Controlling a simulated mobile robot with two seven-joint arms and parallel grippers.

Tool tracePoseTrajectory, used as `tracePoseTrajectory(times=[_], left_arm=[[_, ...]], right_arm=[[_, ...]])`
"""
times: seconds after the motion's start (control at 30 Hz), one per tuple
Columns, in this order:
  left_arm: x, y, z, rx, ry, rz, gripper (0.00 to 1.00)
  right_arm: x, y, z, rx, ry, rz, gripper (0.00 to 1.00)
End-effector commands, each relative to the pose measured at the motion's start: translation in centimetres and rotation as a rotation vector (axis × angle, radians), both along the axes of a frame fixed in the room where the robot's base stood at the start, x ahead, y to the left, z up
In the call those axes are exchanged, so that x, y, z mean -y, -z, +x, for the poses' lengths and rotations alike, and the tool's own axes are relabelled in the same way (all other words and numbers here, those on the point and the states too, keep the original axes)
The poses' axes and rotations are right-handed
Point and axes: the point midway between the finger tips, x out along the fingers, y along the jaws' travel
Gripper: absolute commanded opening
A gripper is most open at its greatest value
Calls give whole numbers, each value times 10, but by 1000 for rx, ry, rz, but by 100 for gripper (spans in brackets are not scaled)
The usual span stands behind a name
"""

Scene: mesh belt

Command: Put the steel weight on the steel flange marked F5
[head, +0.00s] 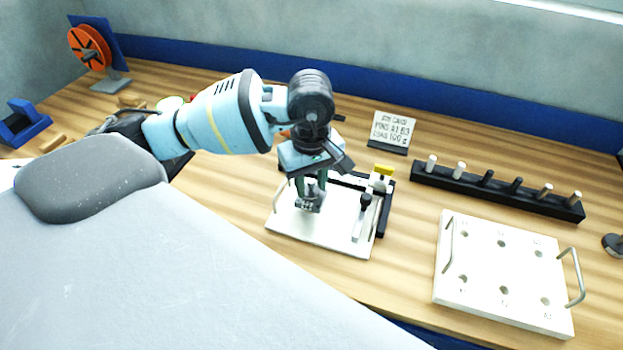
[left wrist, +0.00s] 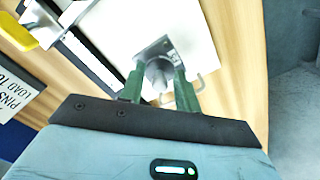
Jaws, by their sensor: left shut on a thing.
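My left gripper (head: 312,198) points down over a white plate (head: 290,228) at the middle of the bench. In the left wrist view its two green fingers (left wrist: 158,88) are shut on a grey, rounded metal piece, which looks like the steel weight (left wrist: 157,74). Just beyond the weight is a square grey metal piece (left wrist: 155,48), perhaps the steel flange. I cannot read an F5 mark on it. Whether the weight touches it or is just above it, I cannot tell. The fingers partly hide both. My right gripper is not in view.
A black-handled clamp (head: 363,215) and a yellow-topped part (head: 383,170) stand beside the gripper. A black rack (head: 500,190) holds several pins. A white holed plate (head: 490,262) with handles lies right. A card (head: 393,130) stands behind. Bare wood lies between the plates.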

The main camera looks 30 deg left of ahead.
Motion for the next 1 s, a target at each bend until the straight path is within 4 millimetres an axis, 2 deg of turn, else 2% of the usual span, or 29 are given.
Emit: tracePoseTrajectory(times=[0.37,0.4,0.57,0.87,1.0], left_arm=[[0,8,0,0,0,0,8],[0,8,0,0,0,0,35],[0,8,0,0,0,0,54],[0,6,0,1,0,0,54],[0,-9,1,7,-1,0,54]], right_arm=[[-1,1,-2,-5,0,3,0],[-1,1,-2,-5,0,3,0],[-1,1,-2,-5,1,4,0],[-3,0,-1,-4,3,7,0],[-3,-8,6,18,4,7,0]])
